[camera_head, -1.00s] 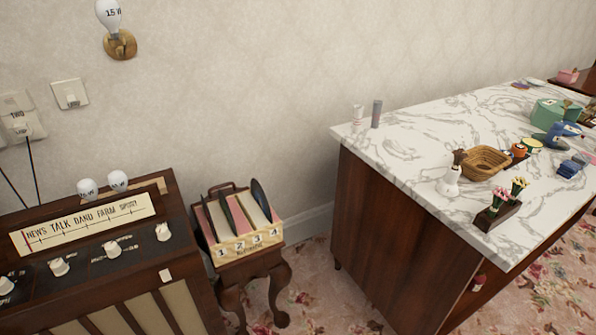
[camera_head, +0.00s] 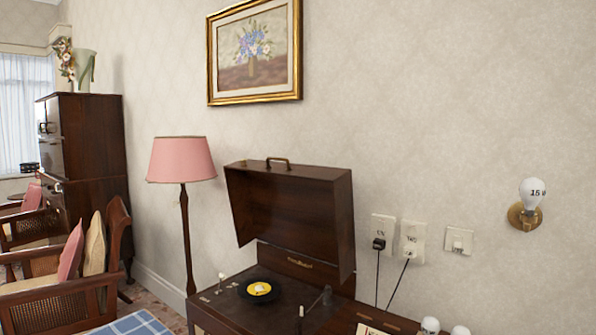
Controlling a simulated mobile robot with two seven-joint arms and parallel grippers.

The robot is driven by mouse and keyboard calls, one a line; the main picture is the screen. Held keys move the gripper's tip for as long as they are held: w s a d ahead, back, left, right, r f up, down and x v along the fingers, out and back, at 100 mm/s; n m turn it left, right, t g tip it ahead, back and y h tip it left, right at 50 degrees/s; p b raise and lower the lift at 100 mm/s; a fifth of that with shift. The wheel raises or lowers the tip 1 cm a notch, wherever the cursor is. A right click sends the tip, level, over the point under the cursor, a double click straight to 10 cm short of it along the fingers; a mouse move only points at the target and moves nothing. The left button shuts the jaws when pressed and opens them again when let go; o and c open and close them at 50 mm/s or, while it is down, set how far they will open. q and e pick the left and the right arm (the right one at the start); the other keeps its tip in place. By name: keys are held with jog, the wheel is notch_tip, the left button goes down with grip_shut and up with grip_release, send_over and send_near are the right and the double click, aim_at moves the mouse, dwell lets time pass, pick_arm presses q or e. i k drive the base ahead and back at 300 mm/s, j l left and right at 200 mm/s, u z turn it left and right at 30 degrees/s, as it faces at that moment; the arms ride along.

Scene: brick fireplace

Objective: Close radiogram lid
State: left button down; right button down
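The radiogram (camera_head: 230,312) is a dark wooden cabinet at the lower middle of the head view. Its lid (camera_head: 292,212) stands raised at the back, with a brass handle (camera_head: 277,161) at its top edge. The deck below is exposed and bears a black record (camera_head: 260,290) with a yellow label and a tone arm (camera_head: 318,300) to its right. Neither of my grippers shows in this view. The radiogram's front and lower part are cut off by the picture's bottom edge.
A pink floor lamp (camera_head: 182,162) stands left of the radiogram. Wall sockets (camera_head: 411,240) with plugged cords and a wall bulb (camera_head: 532,192) are to the right. Wooden armchairs (camera_head: 115,240) and a tall cabinet (camera_head: 85,145) are at left. A blue checked cloth (camera_head: 132,325) shows at bottom.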

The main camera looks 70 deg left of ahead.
aim_at(307, 210)
jog(key=u, duration=2.25)
